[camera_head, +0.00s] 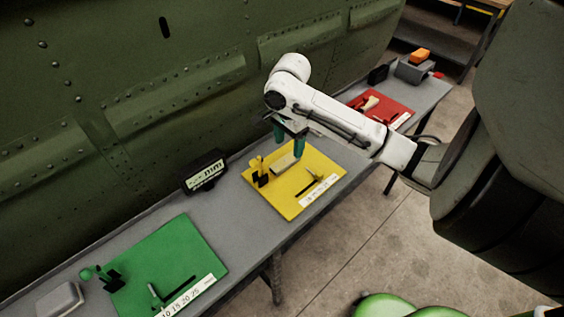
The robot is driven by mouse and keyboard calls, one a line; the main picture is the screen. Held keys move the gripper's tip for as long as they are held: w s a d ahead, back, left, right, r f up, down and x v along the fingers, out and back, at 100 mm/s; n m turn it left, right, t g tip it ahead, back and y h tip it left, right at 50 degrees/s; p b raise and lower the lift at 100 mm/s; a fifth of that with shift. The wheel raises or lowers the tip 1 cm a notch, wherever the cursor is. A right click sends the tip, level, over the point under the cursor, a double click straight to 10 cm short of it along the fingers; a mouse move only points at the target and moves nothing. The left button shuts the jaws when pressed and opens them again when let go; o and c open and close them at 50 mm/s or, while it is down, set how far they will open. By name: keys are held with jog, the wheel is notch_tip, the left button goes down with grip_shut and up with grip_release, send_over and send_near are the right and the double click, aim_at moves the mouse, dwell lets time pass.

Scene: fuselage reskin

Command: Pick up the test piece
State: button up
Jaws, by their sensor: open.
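A small tan block (284,164), which looks like the test piece, lies on the yellow board (296,208) in the middle of the grey bench. My gripper (289,148) points down over the back part of the yellow board. Its two green fingers are apart, with nothing seen between them. The fingertips are close to the far end of the block. I cannot tell from this view whether they touch it or how high they are above it.
The yellow board also bears a yellow-and-black fixture (262,178) and a scale strip (318,190). A black "mm" display (204,172) stands left. A green board (168,262) lies front left, a red board (392,107) back right. A riveted green fuselage wall (130,90) rises behind the bench (232,212).

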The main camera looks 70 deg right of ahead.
aim_at(287, 159)
jog(key=shift+w+d+f+p, duration=0.1)
jog(key=shift+f+p, duration=0.05)
jog(key=shift+f, duration=1)
jog(key=shift+w+d+f+p, duration=0.1)
jog(key=shift+d+f+p, duration=0.05)
jog(key=shift+f, duration=0.95)
jog(key=shift+w+d+f+p, duration=0.1)
jog(key=shift+f+p, duration=0.05)
jog(key=shift+f, duration=1)
jog(key=c, duration=1.1)
jog(key=shift+r, duration=0.1)
jog(key=shift+c, duration=0.2)
